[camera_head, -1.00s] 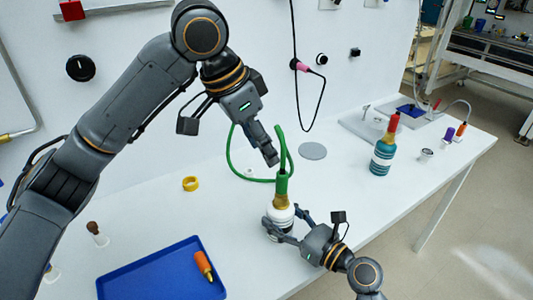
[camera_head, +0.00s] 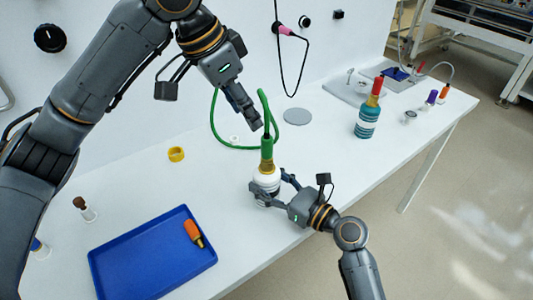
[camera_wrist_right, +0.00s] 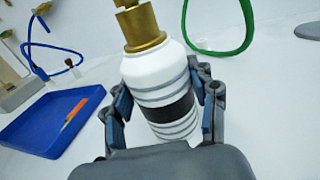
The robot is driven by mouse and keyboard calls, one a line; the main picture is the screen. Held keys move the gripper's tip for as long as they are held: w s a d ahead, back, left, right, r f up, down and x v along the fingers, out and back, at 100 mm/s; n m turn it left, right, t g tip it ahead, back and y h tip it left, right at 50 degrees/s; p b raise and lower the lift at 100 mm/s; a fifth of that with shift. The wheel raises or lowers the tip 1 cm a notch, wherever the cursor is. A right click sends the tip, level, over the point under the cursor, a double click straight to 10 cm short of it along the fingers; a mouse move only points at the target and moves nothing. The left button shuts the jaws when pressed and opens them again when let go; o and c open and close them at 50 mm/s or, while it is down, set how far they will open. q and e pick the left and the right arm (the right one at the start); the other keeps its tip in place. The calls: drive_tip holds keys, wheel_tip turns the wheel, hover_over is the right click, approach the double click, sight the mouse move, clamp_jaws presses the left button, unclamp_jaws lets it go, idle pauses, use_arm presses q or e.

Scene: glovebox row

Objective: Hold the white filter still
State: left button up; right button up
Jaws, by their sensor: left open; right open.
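The white filter (camera_head: 267,183) stands upright on the bench, with a brass top and a green hose plug (camera_head: 267,150) on it. In the right wrist view the filter (camera_wrist_right: 158,75) shows grey and black bands. My right gripper (camera_head: 270,187) is open, with one finger on each side of the filter; in the right wrist view (camera_wrist_right: 163,100) the blue pads lie close to its sides. I cannot tell whether they touch. My left gripper (camera_head: 256,128) is open beside the upper end of the green plug; the gap between its fingers is hard to see.
A green hose (camera_head: 213,120) loops behind the filter. A blue tray (camera_head: 140,265) with an orange-handled item (camera_head: 193,232) lies front left. A yellow ring (camera_head: 176,154) and a teal bottle (camera_head: 367,122) stand clear. A grey disc (camera_head: 297,116) lies behind.

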drive_tip(key=o, duration=1.4)
drive_tip(key=v, duration=1.2)
